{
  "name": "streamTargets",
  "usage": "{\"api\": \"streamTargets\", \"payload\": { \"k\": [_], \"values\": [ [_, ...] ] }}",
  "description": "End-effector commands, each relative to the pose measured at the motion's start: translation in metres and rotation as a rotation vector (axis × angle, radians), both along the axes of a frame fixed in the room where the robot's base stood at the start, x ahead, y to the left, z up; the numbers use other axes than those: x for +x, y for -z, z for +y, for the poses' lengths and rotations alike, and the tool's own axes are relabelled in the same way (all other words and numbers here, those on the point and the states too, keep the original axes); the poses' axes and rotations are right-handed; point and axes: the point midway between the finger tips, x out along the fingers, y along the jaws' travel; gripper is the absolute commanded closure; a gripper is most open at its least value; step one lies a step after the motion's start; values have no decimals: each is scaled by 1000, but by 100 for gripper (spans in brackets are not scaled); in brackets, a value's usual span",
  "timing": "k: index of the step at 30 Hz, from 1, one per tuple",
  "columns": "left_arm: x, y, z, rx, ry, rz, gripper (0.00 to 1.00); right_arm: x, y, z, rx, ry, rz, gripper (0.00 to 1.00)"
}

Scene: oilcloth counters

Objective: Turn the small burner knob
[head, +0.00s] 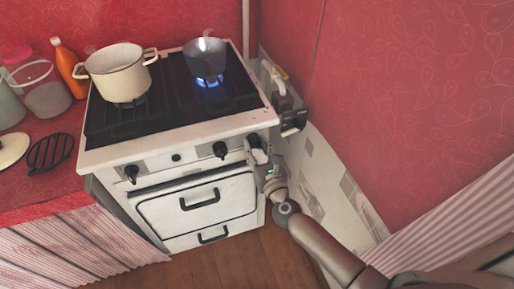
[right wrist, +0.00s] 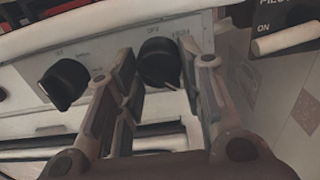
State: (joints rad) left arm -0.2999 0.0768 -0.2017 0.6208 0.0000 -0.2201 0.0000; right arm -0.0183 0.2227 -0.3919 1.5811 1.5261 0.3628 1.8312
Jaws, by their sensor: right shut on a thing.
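The stove (head: 170,147) has a row of black knobs on its white front panel. My right gripper (head: 258,150) is at the right end of that panel. In the right wrist view, my right gripper (right wrist: 166,72) has its fingers on either side of a black knob (right wrist: 159,60) and is shut on it. Another black knob (right wrist: 65,84) is to its left, clear of the fingers. A blue flame (head: 208,81) burns under the small grey pot (head: 205,58) on the back right burner. My left gripper is not in view.
A cream pot (head: 120,70) stands on the left burner. A dark box with a light lever (right wrist: 288,38) is on the wall just right of the gripper. The oven door (head: 196,206) with its black handle is below the knobs. Bottles and jars stand on the left counter.

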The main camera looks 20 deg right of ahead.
Motion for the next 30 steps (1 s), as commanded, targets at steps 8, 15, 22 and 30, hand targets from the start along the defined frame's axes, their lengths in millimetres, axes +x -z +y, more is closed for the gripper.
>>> {"api": "streamTargets", "payload": {
  "k": [8, 15, 22, 30],
  "values": [
    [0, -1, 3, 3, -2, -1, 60, 0, 0, 0, -25, 1, -1, 88],
    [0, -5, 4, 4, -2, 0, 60, 0, -1, 0, -139, 0, -5, 88],
    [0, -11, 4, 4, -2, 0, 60, 0, -1, -1, -336, 1, -11, 88],
    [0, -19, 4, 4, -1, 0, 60, 0, -1, -1, -594, 1, -18, 88]
  ]
}}
